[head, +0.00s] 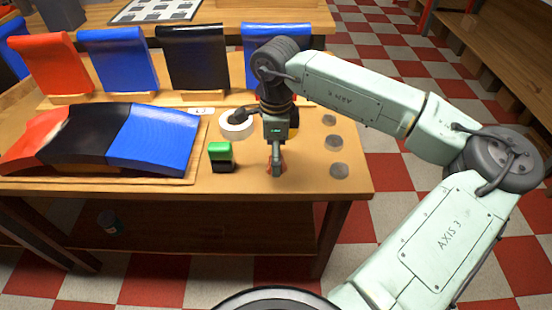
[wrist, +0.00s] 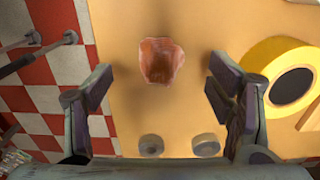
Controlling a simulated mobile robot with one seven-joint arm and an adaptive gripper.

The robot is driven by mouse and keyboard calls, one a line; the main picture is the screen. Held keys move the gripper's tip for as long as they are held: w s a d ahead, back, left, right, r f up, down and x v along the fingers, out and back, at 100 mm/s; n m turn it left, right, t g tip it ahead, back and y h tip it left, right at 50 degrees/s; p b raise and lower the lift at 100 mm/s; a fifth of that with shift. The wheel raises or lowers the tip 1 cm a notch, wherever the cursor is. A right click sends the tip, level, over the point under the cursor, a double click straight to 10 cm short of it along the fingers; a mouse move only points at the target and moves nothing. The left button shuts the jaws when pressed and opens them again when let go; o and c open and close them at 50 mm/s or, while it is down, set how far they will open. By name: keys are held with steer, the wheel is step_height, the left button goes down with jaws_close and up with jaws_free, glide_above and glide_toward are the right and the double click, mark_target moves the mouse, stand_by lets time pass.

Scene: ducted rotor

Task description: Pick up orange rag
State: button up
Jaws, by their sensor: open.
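The orange rag (wrist: 161,62) is a small crumpled piece on the tan tabletop (wrist: 125,110), ahead of and roughly centred between my fingers in the wrist view. In the head view only orange edges of the rag (head: 283,168) show around my fingers, near the table's front edge. My gripper (head: 276,160) points down over the rag, and most of the rag is hidden behind it there. In the wrist view my gripper (wrist: 160,88) is open, with a wide gap between its fingers and nothing held. I cannot tell the exact height left above the rag.
A green-topped black block (head: 221,157) stands left of my gripper. A tape roll (head: 236,125) lies behind it. Several grey discs (head: 332,141) lie to the right. Red, black and blue curved panels (head: 150,138) fill the table's left. Below is a red-and-white checkered floor (head: 395,205).

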steer(key=shift+f, duration=1.1)
steer(key=c, duration=1.2)
steer(key=shift+r, duration=0.1)
steer(key=shift+c, duration=0.2)
steer(key=shift+r+b, duration=0.3)
steer(key=shift+r, duration=0.15)
step_height(320, 180, up, 2)
steer(key=shift+w+r+b, duration=0.1)
steer(key=shift+b, duration=0.4)
steer(key=s+a+r+b, duration=0.1)
steer(key=s+a+b, duration=0.1)
steer(key=s+a, duration=0.2)
steer(key=s+a+b, duration=0.2)
steer(key=s+a, duration=0.2)
steer(key=s, duration=0.6)
steer(key=shift+r, duration=0.4)
